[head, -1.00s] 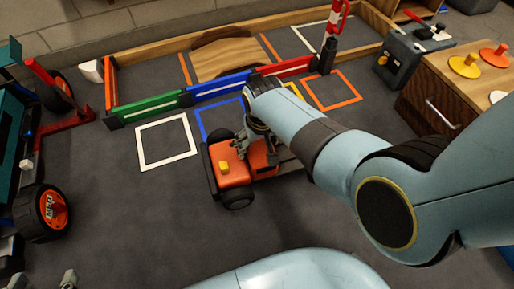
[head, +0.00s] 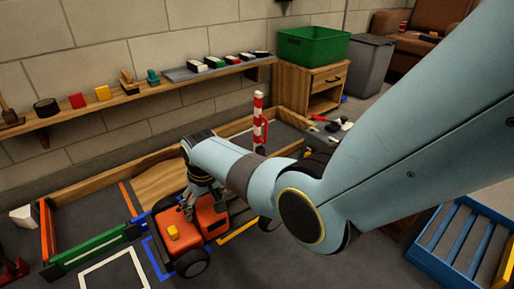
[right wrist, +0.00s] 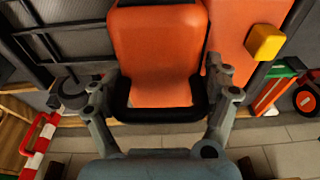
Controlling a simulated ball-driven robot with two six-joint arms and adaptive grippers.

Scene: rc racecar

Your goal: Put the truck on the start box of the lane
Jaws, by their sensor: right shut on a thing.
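The orange truck (head: 207,222) has black wheels and a yellow block on its hood. In the head view it overlaps the blue floor box (head: 152,258) and hides most of it. I cannot tell whether its wheels touch the floor. My right gripper (head: 198,203) reaches down onto the truck and is shut on its orange seat. The right wrist view shows the fingers on both sides of the orange seat (right wrist: 157,55) with its black edge. A white floor box (head: 115,272) and a yellow floor box (head: 238,234) lie to either side. My left gripper is out of view.
A green barrier (head: 92,248) stands at the left. A wooden ramp (head: 160,184) lies behind the truck. A red and white post (head: 259,120) stands beyond my right arm.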

